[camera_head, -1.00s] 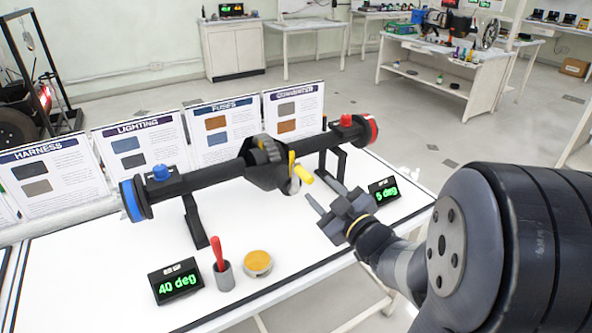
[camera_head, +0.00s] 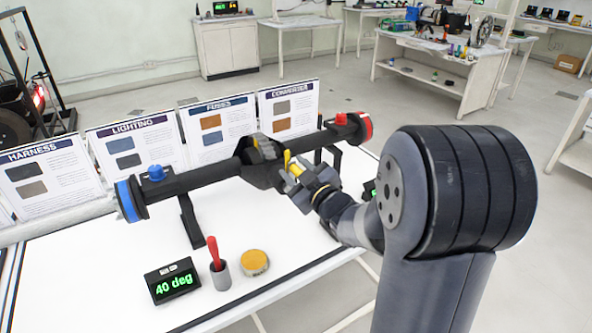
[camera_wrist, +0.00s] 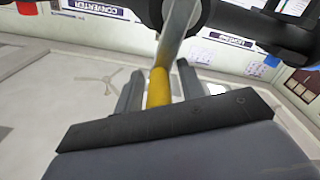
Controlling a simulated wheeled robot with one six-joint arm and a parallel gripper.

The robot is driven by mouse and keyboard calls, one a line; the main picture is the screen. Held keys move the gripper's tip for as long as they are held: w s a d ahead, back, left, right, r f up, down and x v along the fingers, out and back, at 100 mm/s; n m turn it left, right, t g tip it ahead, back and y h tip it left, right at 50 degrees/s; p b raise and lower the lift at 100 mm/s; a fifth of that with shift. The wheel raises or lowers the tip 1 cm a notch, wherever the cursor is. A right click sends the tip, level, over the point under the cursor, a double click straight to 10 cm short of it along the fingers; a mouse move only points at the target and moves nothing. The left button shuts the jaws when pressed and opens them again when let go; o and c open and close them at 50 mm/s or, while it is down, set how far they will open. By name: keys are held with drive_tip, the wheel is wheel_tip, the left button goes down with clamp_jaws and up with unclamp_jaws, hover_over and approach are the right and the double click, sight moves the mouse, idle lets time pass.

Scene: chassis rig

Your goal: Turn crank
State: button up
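The crank has a grey arm (camera_wrist: 178,32) and a yellow handle (camera_wrist: 158,90). It sits at the middle housing (camera_head: 262,165) of a long black axle on the white table. The yellow handle also shows in the head view (camera_head: 287,160), partly hidden by my gripper (camera_head: 294,177). In the wrist view my gripper (camera_wrist: 160,84) has one finger on each side of the yellow handle. Narrow gaps show between the fingers and the handle, so the gripper looks open around it.
The axle has a blue left end (camera_head: 127,201) and a red right end (camera_head: 366,128). A display (camera_head: 172,281) reads 40 deg. A grey cup with a red-handled tool (camera_head: 221,277) and a yellow-topped round tin (camera_head: 254,262) stand in front. Information boards (camera_head: 135,155) line the back.

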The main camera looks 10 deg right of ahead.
clamp_jaws()
drive_tip(key=shift+a+f+b, duration=0.1)
drive_tip(key=shift+b, duration=0.3)
drive_tip(key=s+a+f+n+b, duration=0.1)
drive_tip(key=a+n+b, duration=0.4)
drive_tip(key=n+b, duration=0.6)
drive_tip(key=shift+s+f+b, duration=0.4)
drive_tip(key=shift+f+b, duration=0.3)
drive_tip(key=shift+b, duration=2.15)
drive_tip(key=shift+a+n, duration=0.1)
drive_tip(key=shift+n, duration=0.2)
drive_tip(key=shift+r, duration=0.1)
drive_tip(key=shift+o, duration=0.5)
unclamp_jaws()
